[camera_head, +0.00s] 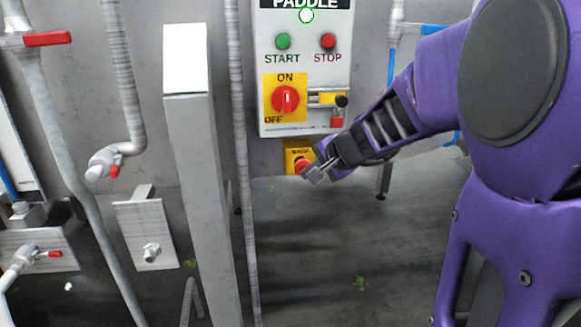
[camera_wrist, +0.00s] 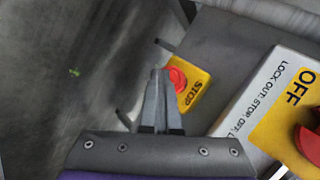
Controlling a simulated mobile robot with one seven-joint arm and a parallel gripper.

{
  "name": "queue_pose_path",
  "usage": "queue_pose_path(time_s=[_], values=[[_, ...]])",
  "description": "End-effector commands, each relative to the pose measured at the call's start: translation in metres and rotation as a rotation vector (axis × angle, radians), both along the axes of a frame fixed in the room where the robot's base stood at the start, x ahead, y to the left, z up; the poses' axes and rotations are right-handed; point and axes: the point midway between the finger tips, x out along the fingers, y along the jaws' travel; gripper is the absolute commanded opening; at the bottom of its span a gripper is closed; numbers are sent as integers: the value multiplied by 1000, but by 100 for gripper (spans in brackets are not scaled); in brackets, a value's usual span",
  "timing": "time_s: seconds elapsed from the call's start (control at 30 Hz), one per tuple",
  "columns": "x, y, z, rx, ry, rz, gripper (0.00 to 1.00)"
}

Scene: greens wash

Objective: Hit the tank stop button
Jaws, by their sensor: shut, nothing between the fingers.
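A red stop button (camera_head: 300,165) on a small yellow plate (camera_head: 291,155) is on the wall just below the grey control panel. In the wrist view the red button (camera_wrist: 178,80) sits on its yellow plate marked STOP (camera_wrist: 196,88). My gripper (camera_head: 315,174) is shut and empty, its tips in front of the lower right of the button and hiding part of it. In the wrist view my gripper tips (camera_wrist: 160,74) overlap the button's left edge; I cannot tell whether they touch it. The panel also has a separate red STOP button (camera_head: 328,41).
The control panel (camera_head: 311,75) labelled PADDLE carries a green START button (camera_head: 283,41) and a red rotary switch (camera_head: 285,99). A grey post (camera_head: 203,190) and vertical pipes (camera_head: 242,200) stand left of the button. The floor below is mostly clear.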

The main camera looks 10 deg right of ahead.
Motion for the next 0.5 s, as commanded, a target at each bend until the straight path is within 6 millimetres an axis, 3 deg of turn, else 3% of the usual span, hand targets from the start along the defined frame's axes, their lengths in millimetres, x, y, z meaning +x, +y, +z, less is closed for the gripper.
queue_pose_path(time_s=[0.5], values=[[-8, -1, -1, -1, -2, -1, 0]])
